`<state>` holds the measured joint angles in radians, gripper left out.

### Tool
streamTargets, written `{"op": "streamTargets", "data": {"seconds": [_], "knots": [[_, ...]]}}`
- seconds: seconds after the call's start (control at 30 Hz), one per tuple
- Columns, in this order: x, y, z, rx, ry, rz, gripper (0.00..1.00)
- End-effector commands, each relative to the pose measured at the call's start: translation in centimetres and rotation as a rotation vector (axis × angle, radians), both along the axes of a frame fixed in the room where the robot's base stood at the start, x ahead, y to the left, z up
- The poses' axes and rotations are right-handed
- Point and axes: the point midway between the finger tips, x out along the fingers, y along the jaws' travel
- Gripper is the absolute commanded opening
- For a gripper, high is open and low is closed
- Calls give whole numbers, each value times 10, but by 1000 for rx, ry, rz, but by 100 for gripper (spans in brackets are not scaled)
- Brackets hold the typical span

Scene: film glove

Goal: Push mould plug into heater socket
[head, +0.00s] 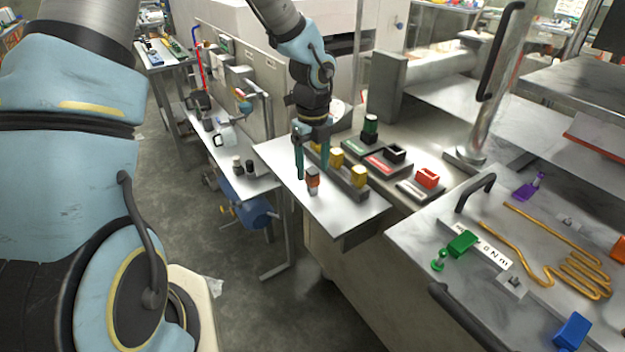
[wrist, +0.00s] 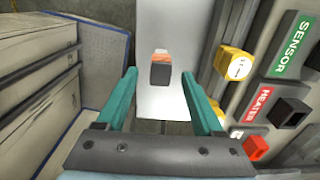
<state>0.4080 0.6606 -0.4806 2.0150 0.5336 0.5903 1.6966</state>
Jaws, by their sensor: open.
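A small orange and dark plug (head: 312,181) stands alone on the white bench top below my gripper (head: 312,172); no label on it is readable. In the wrist view the plug (wrist: 160,70) lies ahead, between the lines of my fingers. My gripper (wrist: 160,78) is open, with nothing between its teal fingers. The heater socket (head: 395,153) is a black open box on a plate with a red label, right of the gripper. The wrist view shows this socket (wrist: 290,112) beside the red HEATER label (wrist: 262,100).
Several yellow-topped blocks (head: 359,176) sit in a grey rail right of the plug. The green SENSOR plate (wrist: 291,45) lies behind, with a black and green piece (head: 371,130). A red open socket (head: 428,177) stands to the right. Bench around the plug is clear.

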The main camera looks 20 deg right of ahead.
Motion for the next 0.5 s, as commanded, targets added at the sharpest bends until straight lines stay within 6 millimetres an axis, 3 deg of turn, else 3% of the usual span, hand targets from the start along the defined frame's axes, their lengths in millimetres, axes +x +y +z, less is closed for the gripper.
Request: {"op": "streamTargets", "data": {"seconds": [0.5], "knots": [[2, 0, -53, 2, 0, 0, 69]]}}
